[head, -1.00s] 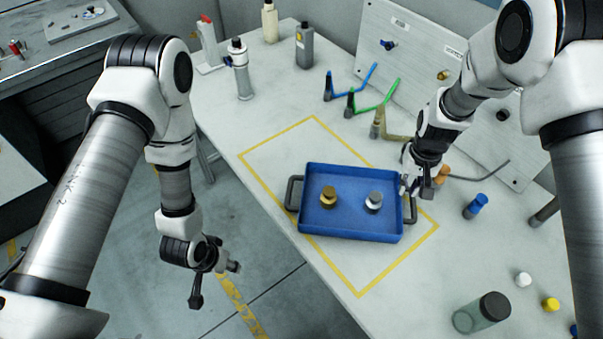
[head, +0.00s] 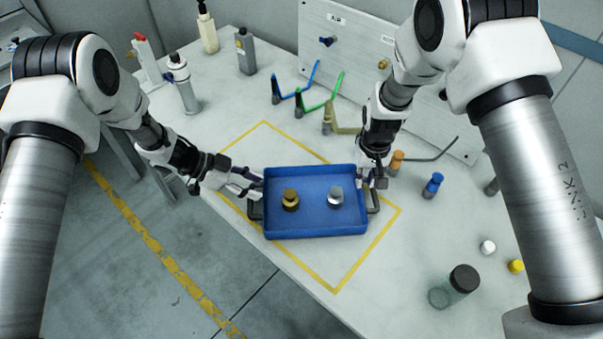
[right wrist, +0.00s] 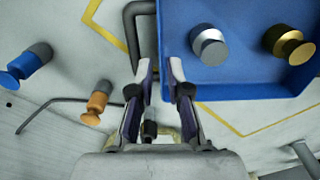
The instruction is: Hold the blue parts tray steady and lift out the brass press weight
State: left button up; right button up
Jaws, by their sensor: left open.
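The blue parts tray (head: 315,229) lies on the table inside a yellow outline, with a dark handle at each end. The brass press weight (head: 290,201) stands upright in it, left of a silver weight (head: 335,197). In the right wrist view the brass weight (right wrist: 283,42) is at upper right. My left gripper (head: 250,186) is open and empty beside the tray's left end, close to the left handle (head: 255,210). My right gripper (right wrist: 159,68) is at the tray's right end, its fingers apart on either side of the tray wall's line. Contact cannot be told.
An orange-topped piece (head: 396,163) and a blue-topped piece (head: 433,185) stand right of the tray. Bottles (head: 183,83) stand at the back left, and a board (head: 365,60) at the back. The table in front of the tray is clear.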

aim_at(361, 193)
notch_tip(361, 193, down, 7)
jog(key=shift+w+r, duration=0.1)
jog(key=shift+c, duration=0.4)
grip_shut()
